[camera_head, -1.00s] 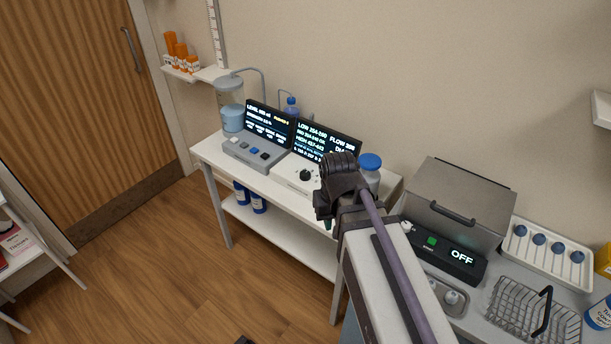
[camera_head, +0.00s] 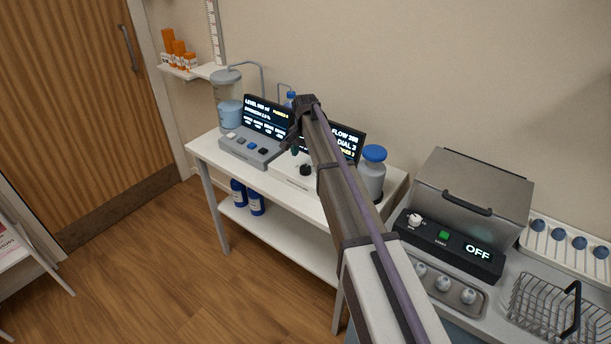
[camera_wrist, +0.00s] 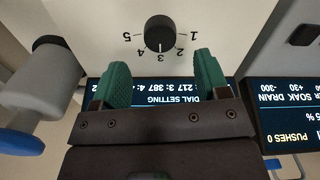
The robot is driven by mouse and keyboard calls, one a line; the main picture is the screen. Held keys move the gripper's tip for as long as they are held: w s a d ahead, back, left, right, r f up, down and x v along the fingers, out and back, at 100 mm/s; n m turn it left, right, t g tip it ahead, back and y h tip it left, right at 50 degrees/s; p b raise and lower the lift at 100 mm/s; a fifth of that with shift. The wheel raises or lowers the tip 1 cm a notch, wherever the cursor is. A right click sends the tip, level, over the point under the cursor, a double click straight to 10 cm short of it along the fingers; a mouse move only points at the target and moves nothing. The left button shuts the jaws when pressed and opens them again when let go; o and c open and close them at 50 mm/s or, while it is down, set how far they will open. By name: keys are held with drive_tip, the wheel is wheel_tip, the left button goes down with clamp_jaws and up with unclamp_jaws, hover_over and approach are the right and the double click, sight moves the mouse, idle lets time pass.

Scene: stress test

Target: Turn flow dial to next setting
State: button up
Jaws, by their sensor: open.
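The flow dial is a black round knob (camera_wrist: 160,33) on a pale panel, upside down in the wrist view, with numbers 1 to 5 around it. Its white mark points at 3. The knob lies ahead of the gap, apart from the fingers. The flow screen (camera_head: 347,143) reads DIAL 3 and is partly covered by my arm.
A grey button box (camera_head: 250,150) with its own screen stands left of the dial panel. A blue-capped bottle (camera_head: 373,175) stands right of it, close to my arm. A metal-lidded machine (camera_head: 475,195) reading OFF is further right.

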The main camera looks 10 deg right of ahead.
sight(306, 167)
wheel_tip(306, 167, down, 6)
drive_tip(key=b, duration=0.4)
drive_tip(key=shift+r, duration=0.1)
drive_tip(key=shift+c, duration=0.4)
drive_tip(key=c, duration=0.8)
drive_tip(key=shift+c, duration=0.2)
